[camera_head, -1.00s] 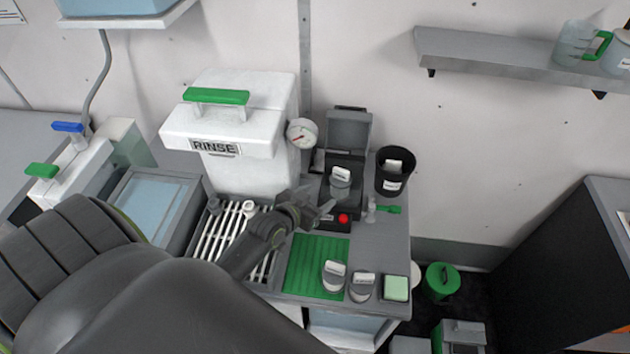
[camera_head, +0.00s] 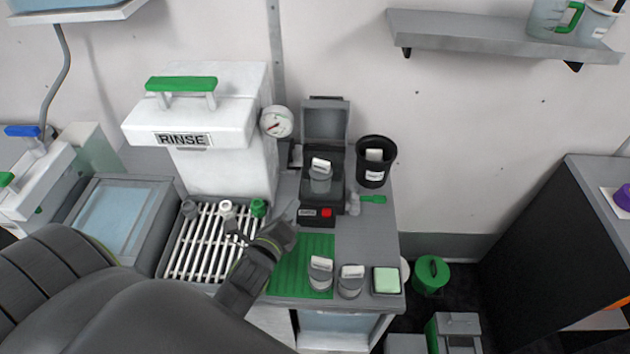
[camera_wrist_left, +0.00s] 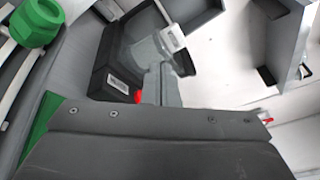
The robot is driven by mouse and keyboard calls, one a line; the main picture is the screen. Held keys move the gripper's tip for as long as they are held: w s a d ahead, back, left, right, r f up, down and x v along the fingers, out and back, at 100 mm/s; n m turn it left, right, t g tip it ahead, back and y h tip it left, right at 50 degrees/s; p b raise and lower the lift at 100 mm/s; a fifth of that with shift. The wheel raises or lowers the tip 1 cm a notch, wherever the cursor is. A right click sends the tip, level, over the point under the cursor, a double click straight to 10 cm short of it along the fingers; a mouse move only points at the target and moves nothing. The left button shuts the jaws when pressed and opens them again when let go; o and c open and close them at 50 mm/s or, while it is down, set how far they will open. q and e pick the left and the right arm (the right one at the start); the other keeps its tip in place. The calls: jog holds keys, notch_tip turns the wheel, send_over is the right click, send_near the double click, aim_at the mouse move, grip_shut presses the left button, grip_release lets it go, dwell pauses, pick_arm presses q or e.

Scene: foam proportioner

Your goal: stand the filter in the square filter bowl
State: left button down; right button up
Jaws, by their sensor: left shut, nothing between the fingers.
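I cannot tell for sure which piece is the filter or the square filter bowl. A clear grey cup with a white label (camera_head: 320,178) stands in a black square-based unit (camera_head: 308,200) with a red button and raised lid. It also shows in the left wrist view (camera_wrist_left: 150,52). Similar labelled cups stand on the green mat (camera_head: 320,273) and beside it (camera_head: 350,282). My left gripper (camera_head: 290,213) is shut and empty, left of the unit's front and above the counter. In the wrist view its fingers (camera_wrist_left: 160,85) overlap the unit. My right gripper is not in view.
A slatted rack (camera_head: 205,250) with small fittings, one a green nut (camera_head: 259,207), lies left of my gripper. The white RINSE box (camera_head: 200,130) stands behind it. A black bin (camera_head: 374,162) is right of the unit. A pale green block (camera_head: 386,280) sits at the counter's front right.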

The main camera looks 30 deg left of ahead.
pick_arm(q)
jog(key=s+m+b, duration=0.1)
jog(key=m, duration=0.4)
jog(key=m+t+b, duration=0.1)
jog(key=m+b, duration=0.2)
jog(key=m, duration=0.3)
send_near(319, 168)
jog(key=w, duration=0.6)
jog(key=shift+w+a, duration=0.25)
jog(key=shift+w, duration=0.2)
jog(key=shift+w, duration=0.5)
jog(key=shift+w+a, duration=0.1)
jog(key=shift+w, duration=0.3)
jog(key=shift+s+p, duration=0.1)
jog(key=shift+p, duration=0.2)
